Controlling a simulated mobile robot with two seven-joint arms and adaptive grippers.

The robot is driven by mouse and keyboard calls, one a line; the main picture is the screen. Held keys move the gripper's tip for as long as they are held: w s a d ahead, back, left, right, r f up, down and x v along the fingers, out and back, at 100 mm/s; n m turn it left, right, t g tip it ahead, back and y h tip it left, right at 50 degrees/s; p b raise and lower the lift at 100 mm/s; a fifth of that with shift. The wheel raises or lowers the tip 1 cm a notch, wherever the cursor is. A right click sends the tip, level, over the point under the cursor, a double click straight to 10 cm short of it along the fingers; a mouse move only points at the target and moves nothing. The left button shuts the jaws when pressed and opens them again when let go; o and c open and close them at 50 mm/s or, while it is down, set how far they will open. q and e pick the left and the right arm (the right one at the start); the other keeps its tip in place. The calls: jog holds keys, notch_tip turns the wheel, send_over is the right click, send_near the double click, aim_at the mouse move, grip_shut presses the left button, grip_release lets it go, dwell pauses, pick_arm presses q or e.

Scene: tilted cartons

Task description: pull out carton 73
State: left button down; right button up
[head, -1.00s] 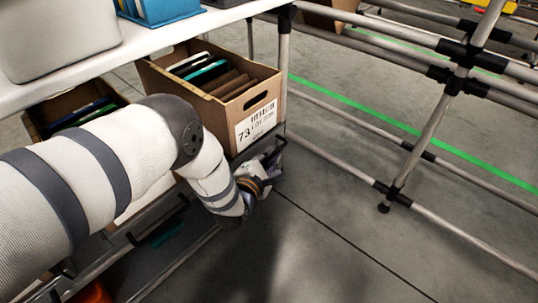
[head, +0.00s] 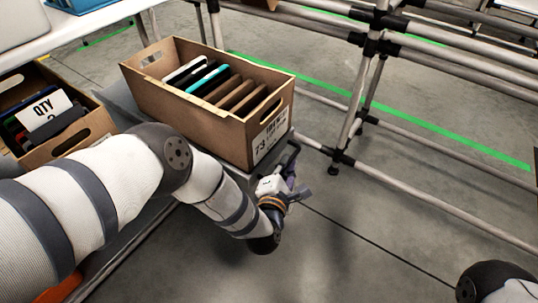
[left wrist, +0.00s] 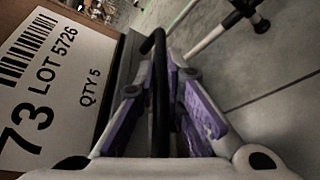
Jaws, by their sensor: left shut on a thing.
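Carton 73 (head: 195,110) is an open brown box with a white label on its front end and dark, white, teal and brown flat items inside. It stands upright on a grey shelf tray (head: 122,100). My left gripper (head: 289,180) is at the tray's front corner, just below and right of the label. In the left wrist view, the purple-padded fingers (left wrist: 163,85) are shut around a black handle bar (left wrist: 159,45), beside the carton's label (left wrist: 48,85) reading 73. The gripper does not touch the carton itself. My right gripper is out of view.
Another carton (head: 92,128) with a QTY card stands at the left, partly behind my left arm. A white tabletop (head: 75,28) lies above at upper left. A pipe rack (head: 352,115) stands at the right. The floor in front is clear.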

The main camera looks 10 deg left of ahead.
pick_arm(q)
jog(key=shift+s+d, duration=0.35)
jog(key=shift+d, duration=0.45)
jog(key=shift+s+d, duration=0.3)
jog(key=shift+d, duration=0.5)
jog(key=c, duration=1.7)
grip_release()
jog(key=v, duration=1.2)
